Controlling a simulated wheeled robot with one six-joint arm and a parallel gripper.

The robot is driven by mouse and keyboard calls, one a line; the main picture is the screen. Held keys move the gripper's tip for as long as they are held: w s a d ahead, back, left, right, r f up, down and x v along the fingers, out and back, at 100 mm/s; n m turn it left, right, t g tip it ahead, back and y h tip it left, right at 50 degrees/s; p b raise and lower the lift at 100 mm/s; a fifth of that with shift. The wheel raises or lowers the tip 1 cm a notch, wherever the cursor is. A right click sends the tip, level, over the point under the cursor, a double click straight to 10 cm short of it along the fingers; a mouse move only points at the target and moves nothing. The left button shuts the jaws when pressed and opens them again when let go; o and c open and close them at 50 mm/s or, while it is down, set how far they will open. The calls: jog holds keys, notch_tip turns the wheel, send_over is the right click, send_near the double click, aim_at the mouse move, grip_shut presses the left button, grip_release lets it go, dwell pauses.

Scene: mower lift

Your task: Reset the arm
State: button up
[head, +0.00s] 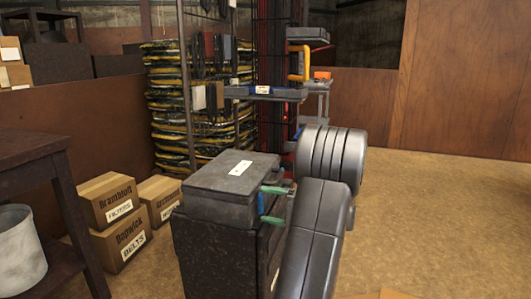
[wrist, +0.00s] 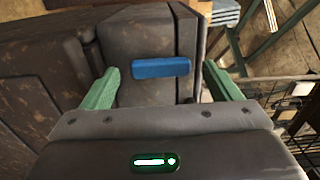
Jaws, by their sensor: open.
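My gripper (head: 265,204) is open, with its two green fingers apart, at the right side of a dark box with a white-labelled lid (head: 232,170). In the wrist view my gripper (wrist: 161,69) faces a dark surface with a blue handle-like bar (wrist: 160,67). The bar lies between the two fingertips, with a gap on each side. Nothing is held. I cannot tell how far the fingertips are from the surface. My arm hides part of the box's right side in the head view.
Cardboard boxes (head: 122,246) stand on the floor at left, beside a dark table (head: 30,150) and a grey bucket (head: 20,252). The floor at right (head: 440,220) is clear.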

jog(key=p+v, duration=0.4)
jog(key=v, duration=0.9)
jog(key=b+x, duration=0.4)
jog(key=x, duration=1)
jog(key=shift+r, duration=0.1)
jog(key=shift+d+r+m+p, duration=0.15)
jog(key=shift+m+p, duration=0.95)
jog(key=m+p, duration=0.5)
jog(key=m, duration=0.1)
jog(key=shift+m, duration=0.3)
jog(key=m+p, duration=0.2)
jog(key=m, duration=0.2)
jog(key=shift+p, duration=0.3)
jog(key=m, duration=0.1)
jog(key=m+p, duration=0.1)
jog(key=m, duration=0.3)
jog(key=shift+f+p, duration=0.25)
jog(key=shift+p, duration=0.05)
jog(key=shift+s, duration=0.1)
